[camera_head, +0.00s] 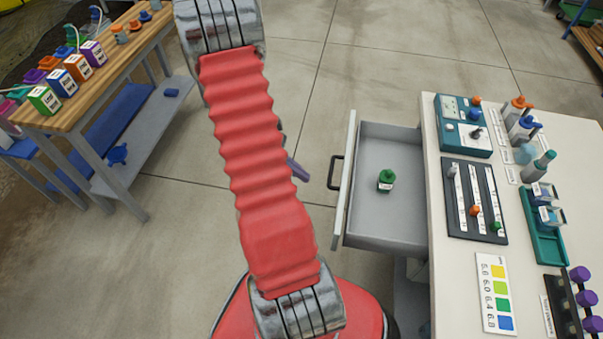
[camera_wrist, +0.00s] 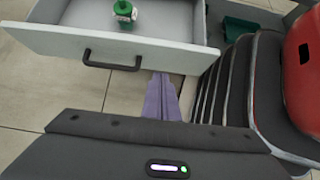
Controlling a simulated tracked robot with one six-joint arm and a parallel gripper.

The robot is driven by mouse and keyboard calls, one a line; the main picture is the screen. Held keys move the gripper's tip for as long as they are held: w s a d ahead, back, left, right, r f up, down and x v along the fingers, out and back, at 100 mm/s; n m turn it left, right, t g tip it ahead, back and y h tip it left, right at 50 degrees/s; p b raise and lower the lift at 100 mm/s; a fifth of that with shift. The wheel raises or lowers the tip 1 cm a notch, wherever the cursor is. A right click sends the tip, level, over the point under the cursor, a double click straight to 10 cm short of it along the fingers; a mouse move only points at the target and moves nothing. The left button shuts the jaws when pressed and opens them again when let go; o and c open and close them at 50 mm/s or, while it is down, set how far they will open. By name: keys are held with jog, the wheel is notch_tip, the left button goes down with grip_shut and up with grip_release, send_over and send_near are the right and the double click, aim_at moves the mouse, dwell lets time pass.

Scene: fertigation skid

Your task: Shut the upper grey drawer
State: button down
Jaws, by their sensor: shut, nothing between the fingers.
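The grey drawer (camera_head: 395,222) stands pulled out to the left from under the white worktop in the head view. Its pale front panel has a dark bar handle (camera_head: 335,172). A small green bottle (camera_head: 386,180) stands upright inside it. The wrist view shows the drawer front (camera_wrist: 60,42), the handle (camera_wrist: 110,62) and the bottle (camera_wrist: 125,14). My gripper (camera_head: 299,172) has purple fingers, mostly hidden behind my red arm in the head view. In the wrist view my gripper (camera_wrist: 161,80) is shut and empty, pointing toward the drawer front, right of the handle. Whether it touches the front, I cannot tell.
The white worktop (camera_head: 455,262) carries a teal meter (camera_head: 462,125), a black slider panel (camera_head: 474,200), a colour chart (camera_head: 496,292) and several bottles. A wooden bench (camera_head: 90,85) with coloured boxes stands at left. The floor between bench and drawer is clear.

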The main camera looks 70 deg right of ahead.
jog(key=s+d+f, duration=0.2)
jog(key=s+f, duration=0.3)
jog(key=s, duration=0.4)
jog(key=shift+f, duration=0.1)
